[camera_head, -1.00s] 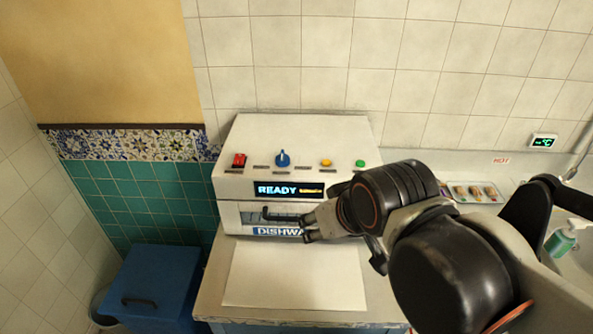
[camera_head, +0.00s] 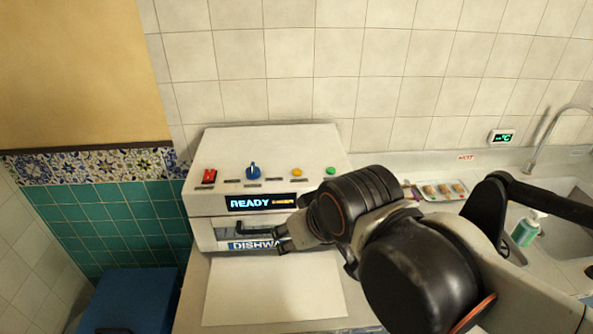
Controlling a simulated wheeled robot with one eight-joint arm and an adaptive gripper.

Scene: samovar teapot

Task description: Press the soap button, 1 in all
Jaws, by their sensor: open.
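The dishwasher (camera_head: 262,150) is a white box on a counter, with a lit display (camera_head: 262,202) reading READY. Its sloped top carries a red switch (camera_head: 209,176), a blue knob (camera_head: 254,171), a yellow button (camera_head: 296,171) and a green button (camera_head: 331,171). Their small labels are too small to read, so I cannot tell which one is for soap. My gripper (camera_head: 279,240) is open and empty in front of the machine's lower front, below the display and apart from the buttons. My wrist hides the front's right side.
A white panel (camera_head: 275,293) extends in front of the machine. A blue bin (camera_head: 130,300) stands at lower left. On the right are a tray of small items (camera_head: 443,190), a green pump bottle (camera_head: 526,230) and a sink (camera_head: 570,240) with a tap. A tiled wall stands behind.

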